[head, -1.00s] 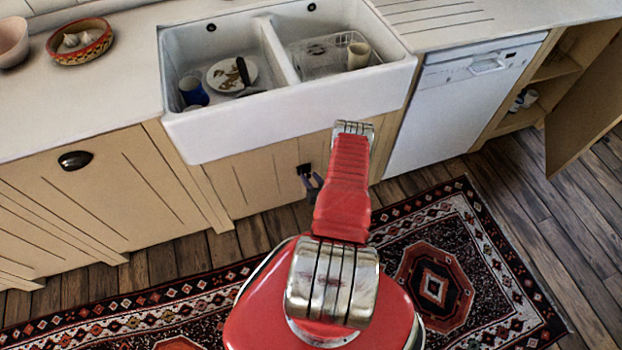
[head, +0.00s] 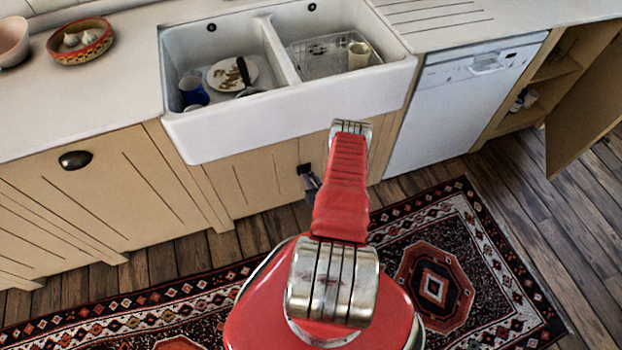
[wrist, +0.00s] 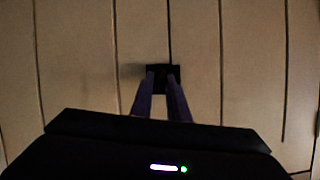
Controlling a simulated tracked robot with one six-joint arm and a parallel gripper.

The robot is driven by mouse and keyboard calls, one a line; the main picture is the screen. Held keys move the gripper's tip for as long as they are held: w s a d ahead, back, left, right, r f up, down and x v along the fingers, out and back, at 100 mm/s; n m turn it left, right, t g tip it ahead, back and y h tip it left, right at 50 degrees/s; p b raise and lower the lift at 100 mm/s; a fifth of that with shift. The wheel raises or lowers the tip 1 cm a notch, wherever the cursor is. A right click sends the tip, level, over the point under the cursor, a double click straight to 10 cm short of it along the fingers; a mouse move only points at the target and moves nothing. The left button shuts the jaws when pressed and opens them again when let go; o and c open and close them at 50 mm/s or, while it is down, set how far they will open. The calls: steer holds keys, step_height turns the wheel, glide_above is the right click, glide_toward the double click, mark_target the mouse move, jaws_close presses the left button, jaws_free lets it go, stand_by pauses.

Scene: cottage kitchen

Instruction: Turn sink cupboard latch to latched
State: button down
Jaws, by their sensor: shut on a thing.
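The sink cupboard latch (head: 304,168) is a small dark piece on the cream cupboard front below the white sink. In the wrist view the latch (wrist: 163,70) shows as a black block over the seam between the boards. My gripper (head: 311,179) is at the latch, partly hidden behind my red arm. In the wrist view the two purplish fingers of my gripper (wrist: 163,79) reach up to the latch and are shut on it. The fingertips and the dark surroundings hide which way the latch is turned.
The white double sink (head: 290,118) juts out above the cupboard and holds dishes. A white dishwasher (head: 450,110) stands to the right. An open cupboard door (head: 588,115) sticks out at far right. A patterned rug (head: 480,250) covers the floor.

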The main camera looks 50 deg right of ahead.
steer(key=shift+n+g+h, duration=0.3)
steer(key=shift+n+h, duration=0.2)
steer(key=shift+n, duration=0.2)
steer(key=c, duration=1.7)
jaws_free()
steer(key=shift+w, duration=0.1)
steer(key=shift+a, duration=0.1)
steer(key=v, duration=1.3)
steer(key=shift+s+a+r, duration=0.1)
steer(key=shift+s+r, duration=0.05)
steer(key=shift+s, duration=0.15)
